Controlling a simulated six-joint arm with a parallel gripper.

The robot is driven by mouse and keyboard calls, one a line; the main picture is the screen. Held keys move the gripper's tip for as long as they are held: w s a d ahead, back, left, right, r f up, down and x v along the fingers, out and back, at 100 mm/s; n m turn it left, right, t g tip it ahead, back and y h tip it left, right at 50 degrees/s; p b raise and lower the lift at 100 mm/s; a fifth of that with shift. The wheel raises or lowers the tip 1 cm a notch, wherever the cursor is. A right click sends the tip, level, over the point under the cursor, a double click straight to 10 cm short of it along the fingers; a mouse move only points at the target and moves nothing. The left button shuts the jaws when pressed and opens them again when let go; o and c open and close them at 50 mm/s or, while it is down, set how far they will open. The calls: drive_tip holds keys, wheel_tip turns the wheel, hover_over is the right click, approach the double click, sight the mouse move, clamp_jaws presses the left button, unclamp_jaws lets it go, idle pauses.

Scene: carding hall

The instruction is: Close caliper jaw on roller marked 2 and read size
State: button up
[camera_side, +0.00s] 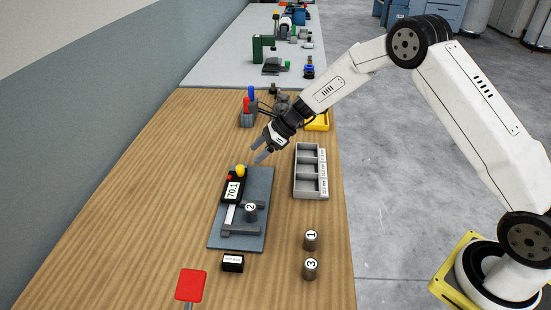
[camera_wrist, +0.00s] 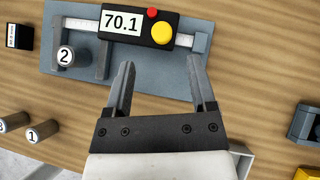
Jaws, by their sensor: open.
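The caliper lies on a blue-grey base plate (camera_side: 260,188). Its display (camera_side: 233,189) reads 70.1, also legible in the wrist view (camera_wrist: 122,23). A yellow button (camera_wrist: 162,33) and a small red button (camera_wrist: 152,12) sit beside the display. The roller marked 2 (camera_side: 250,210) stands upright between the caliper jaws. In the wrist view this roller (camera_wrist: 66,56) is near the left jaw, with a gap to the other jaw (camera_wrist: 103,45). My gripper (camera_side: 257,153) is open and empty, above the button end of the caliper; its fingertips (camera_wrist: 163,75) point towards the yellow button.
Rollers marked 1 (camera_side: 311,240) and 3 (camera_side: 310,268) stand at the front right. A grey tray (camera_side: 297,172) with three labelled compartments is right of the plate. A black labelled block (camera_side: 233,263) and a red paddle (camera_side: 190,285) are in front. Bare wood lies left.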

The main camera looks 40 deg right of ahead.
sight(241, 167)
drive_tip(key=shift+w, duration=0.15)
drive_tip(key=shift+a+f, duration=0.1)
drive_tip(key=shift+f, duration=0.05)
drive_tip(key=shift+x, duration=3.75)
clamp_jaws()
